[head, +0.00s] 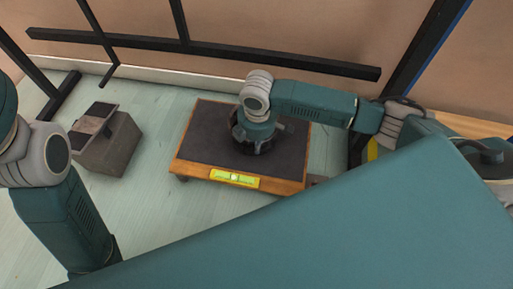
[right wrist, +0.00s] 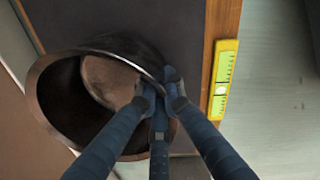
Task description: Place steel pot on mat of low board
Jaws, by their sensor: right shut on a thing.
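The steel pot (right wrist: 108,82), round and dark brownish inside, shows in the right wrist view with its open mouth facing the camera. My right gripper (right wrist: 163,94) is shut on its rim, at the side nearest the yellow level. The dark mat (right wrist: 180,30) covers the low board (right wrist: 222,22), which has a wooden edge. I cannot tell whether the pot touches the mat. My left arm shows at the left, but its gripper is out of view.
A yellow spirit level (head: 235,179) lies along the front wooden edge of the low board (head: 285,187). A grey-brown box (head: 112,146) with a dark top stands on the floor to the left. A black metal rail (head: 210,49) runs behind. Pale floor is free between box and board.

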